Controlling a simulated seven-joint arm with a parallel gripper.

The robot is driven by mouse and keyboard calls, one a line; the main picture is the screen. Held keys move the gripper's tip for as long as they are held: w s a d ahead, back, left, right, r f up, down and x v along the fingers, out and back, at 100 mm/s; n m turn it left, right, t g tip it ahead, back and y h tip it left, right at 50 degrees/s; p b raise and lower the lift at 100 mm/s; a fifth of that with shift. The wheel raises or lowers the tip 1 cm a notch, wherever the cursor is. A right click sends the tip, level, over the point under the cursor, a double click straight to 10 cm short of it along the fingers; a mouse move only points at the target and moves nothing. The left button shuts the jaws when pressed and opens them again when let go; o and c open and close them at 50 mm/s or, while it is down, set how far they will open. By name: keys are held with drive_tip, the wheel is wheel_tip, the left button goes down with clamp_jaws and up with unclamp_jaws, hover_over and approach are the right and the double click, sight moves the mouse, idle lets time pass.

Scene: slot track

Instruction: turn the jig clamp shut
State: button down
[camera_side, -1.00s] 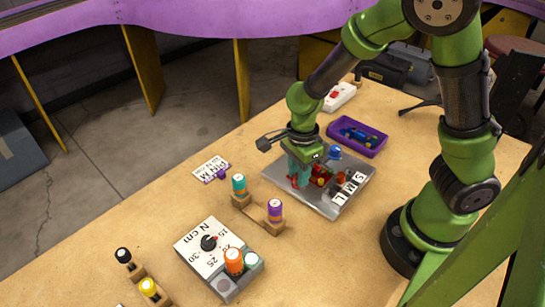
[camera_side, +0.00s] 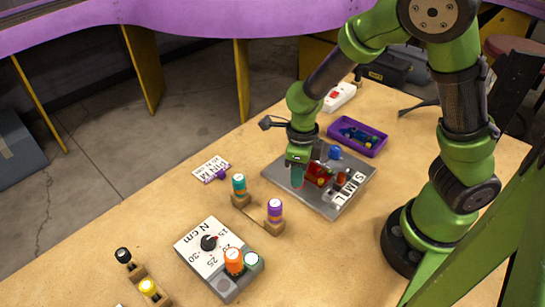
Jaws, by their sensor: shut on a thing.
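The jig is a grey metal plate (camera_side: 325,205) on the wooden bench, with white letter tiles along its right side. A red block (camera_side: 314,172) stands on it, just right of my gripper. My gripper (camera_side: 297,184) points down over the left part of the plate, its teal fingers low. It is shut on a small part there, which I take to be the jig clamp; the fingers hide it, and its angle cannot be told. A blue knob (camera_side: 335,153) sits at the plate's back edge.
A purple tray (camera_side: 374,151) with blue parts lies behind the plate, and a white box with a red switch (camera_side: 338,97) beyond. Teal (camera_side: 239,184) and purple-capped (camera_side: 275,209) pieces stand in wooden holders at left. A torque dial box (camera_side: 203,266) is front left.

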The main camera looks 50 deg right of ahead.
drive_tip(key=m, duration=0.4)
drive_tip(key=shift+m, duration=2.1)
drive_tip(key=c, duration=0.9)
unclamp_jaws()
wheel_tip(320, 180, up, 17)
